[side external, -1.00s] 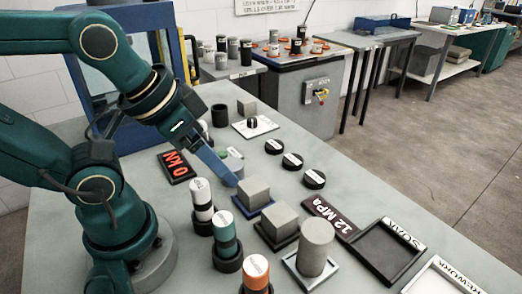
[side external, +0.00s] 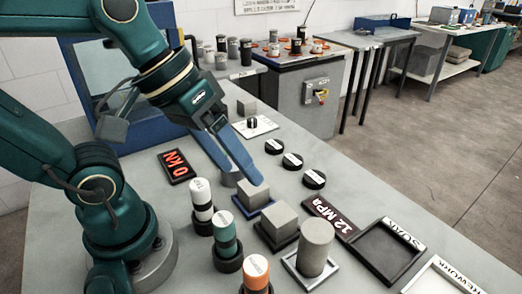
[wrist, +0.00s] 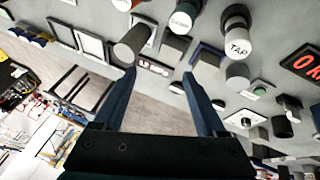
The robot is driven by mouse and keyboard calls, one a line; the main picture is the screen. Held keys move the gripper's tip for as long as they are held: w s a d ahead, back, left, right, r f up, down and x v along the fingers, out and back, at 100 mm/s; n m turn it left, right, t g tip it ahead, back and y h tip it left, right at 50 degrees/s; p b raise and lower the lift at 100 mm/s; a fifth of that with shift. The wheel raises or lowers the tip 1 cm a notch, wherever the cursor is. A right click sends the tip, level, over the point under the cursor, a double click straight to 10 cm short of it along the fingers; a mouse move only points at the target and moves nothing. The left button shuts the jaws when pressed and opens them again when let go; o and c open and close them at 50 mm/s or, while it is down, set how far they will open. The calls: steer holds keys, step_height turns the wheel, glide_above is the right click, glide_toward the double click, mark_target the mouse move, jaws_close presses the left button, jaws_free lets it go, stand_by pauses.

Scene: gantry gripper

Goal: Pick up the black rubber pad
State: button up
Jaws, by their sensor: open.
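Three round black discs with white labels lie flat in a row on the grey bench in the side external view: the far disc (side external: 273,147), the middle disc (side external: 292,162) and the near disc (side external: 314,180). Their labels are too small to read, so I cannot tell which is the rubber pad. My gripper (side external: 246,178) is open and empty, its long blue fingers pointing down to the left of the discs, by a grey block (side external: 253,192).
Grey blocks and a tall grey cylinder (side external: 316,247) stand on pads near the front. Labelled bottles (side external: 202,203) stand in black holders nearer my base. Bare bench lies right of the discs.

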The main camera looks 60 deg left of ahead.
steer(key=w+d+r+n+g+h, duration=0.1)
steer(key=w+d+n+g+h, duration=0.15)
steer(key=w+n+h, duration=0.35)
steer(key=n+t+h, duration=0.3)
steer(key=n+t, duration=0.1)
steer(key=n, duration=0.9)
glide_above(316, 177)
steer(key=s+a, duration=0.2)
steer(key=f, duration=1)
steer(key=shift+s+d+f, duration=0.15)
steer(key=shift+d, duration=0.1)
steer(key=a+f+n, duration=0.1)
steer(key=f, duration=0.1)
steer(key=a+f+n+t, duration=0.1)
steer(key=f, duration=0.2)
steer(key=s+a+f+n, duration=0.1)
steer(key=f, duration=0.1)
steer(key=shift+a+f, duration=0.15)
steer(key=shift+a, duration=0.05)
steer(key=shift+x, duration=2.35)
steer(key=shift+w, duration=0.1)
steer(key=c, duration=1)
